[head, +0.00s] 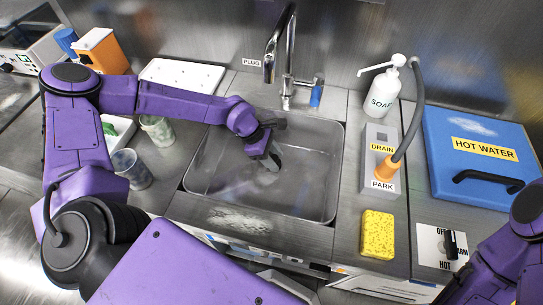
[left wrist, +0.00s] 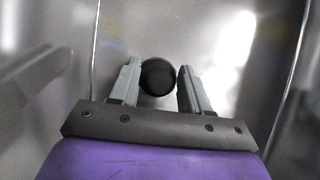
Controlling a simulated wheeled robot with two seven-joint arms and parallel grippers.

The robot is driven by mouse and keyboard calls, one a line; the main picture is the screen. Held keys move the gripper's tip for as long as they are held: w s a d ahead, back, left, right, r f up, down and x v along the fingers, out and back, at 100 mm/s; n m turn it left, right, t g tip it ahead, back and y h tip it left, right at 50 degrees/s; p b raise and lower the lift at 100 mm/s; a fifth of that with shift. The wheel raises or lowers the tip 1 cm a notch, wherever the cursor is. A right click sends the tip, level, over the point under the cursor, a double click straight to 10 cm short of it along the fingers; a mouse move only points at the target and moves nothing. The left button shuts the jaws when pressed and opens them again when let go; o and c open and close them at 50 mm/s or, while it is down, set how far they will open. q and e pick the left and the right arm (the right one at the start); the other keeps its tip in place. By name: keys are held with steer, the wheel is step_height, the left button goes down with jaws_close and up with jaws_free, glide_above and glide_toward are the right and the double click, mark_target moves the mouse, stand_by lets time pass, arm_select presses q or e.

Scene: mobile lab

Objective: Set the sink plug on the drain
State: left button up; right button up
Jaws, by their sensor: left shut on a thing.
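The sink basin (head: 310,200) is a steel tub in the middle of the counter. My left gripper (head: 270,160) reaches into it from the left, pointing down over its middle. In the left wrist view, my left gripper (left wrist: 157,85) is shut on a round black sink plug (left wrist: 158,76), which sits between its two grey fingers. The drain cannot be made out in either view. I cannot tell whether the plug touches the basin floor. Only part of my right arm shows at the lower right of the head view; its gripper is out of frame.
A tap (head: 287,70) stands behind the basin. Right of it are a soap bottle (head: 381,94), a grey holder with a hose (head: 412,110), a yellow sponge (head: 378,235) and a blue hot-water box (head: 465,185). Cups (head: 132,168) and a white rack (head: 182,76) stand left.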

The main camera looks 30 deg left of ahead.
arm_select(q)
steer(key=shift+f, duration=0.15)
steer(key=o, duration=1)
steer(key=shift+o, duration=0.2)
steer(key=shift+r, duration=0.35)
steer(key=p+v, duration=0.1)
steer(key=v, duration=1)
steer(key=shift+a+r, duration=0.25)
